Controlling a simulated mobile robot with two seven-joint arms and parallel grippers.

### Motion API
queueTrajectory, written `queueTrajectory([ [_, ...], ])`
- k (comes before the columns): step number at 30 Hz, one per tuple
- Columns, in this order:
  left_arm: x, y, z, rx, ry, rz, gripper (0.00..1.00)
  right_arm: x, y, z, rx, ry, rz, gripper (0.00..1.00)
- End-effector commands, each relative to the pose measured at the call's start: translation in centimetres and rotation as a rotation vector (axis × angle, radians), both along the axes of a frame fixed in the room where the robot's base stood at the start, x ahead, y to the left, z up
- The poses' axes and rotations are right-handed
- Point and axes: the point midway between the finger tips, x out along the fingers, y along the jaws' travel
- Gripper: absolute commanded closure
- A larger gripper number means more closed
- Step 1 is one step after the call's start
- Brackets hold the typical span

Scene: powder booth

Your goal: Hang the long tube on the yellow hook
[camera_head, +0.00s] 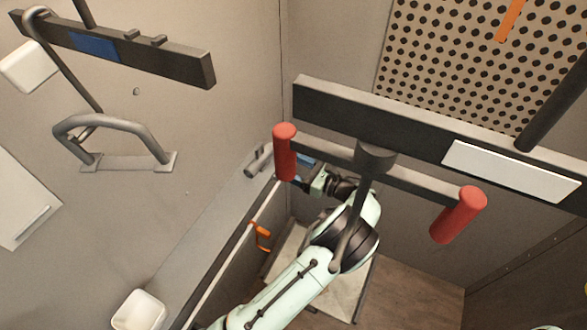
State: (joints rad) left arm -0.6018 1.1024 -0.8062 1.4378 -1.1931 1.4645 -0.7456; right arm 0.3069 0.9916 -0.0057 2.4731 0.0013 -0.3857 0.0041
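One mint-green arm of mine rises from the bottom edge, left of centre, and I take it as my left. Its gripper (318,185) is small and partly hidden near a crossbar with red handles; its fingers are unclear. My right gripper is out of view. I cannot say which piece is the long tube: a short grey tube end (258,162) shows on the ledge, and a dark rod (556,100) slants in at the right. No clear yellow hook shows; a small yellow patch (585,287) is cut off at the right edge.
The crossbar's red handles (285,150) (458,215) stand in front of my arm. A black rail (415,118) crosses before a perforated panel (450,60). An orange hook-shaped piece (262,236) is by the ledge. A grey handle (115,125) and white box (138,310) are left.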

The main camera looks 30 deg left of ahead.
Motion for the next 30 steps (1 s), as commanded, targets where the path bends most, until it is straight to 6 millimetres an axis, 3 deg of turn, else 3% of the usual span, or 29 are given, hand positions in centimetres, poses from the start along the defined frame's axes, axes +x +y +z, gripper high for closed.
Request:
queueTrajectory([
  [9, -0.6, 6.2, -0.6, -0.004, 0.002, 0.006, 0.36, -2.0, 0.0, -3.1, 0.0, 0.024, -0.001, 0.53],
  [15, -0.6, 9.6, -0.2, -0.004, 0.003, 0.005, 0.36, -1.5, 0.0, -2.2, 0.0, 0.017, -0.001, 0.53],
  [21, -0.6, 11.6, -0.2, -0.004, 0.002, 0.004, 0.36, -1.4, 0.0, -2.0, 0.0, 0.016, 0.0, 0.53],
  [30, -0.7, 12.0, -0.3, -0.006, 0.002, 0.003, 0.36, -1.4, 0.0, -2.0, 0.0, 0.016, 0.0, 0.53],
])
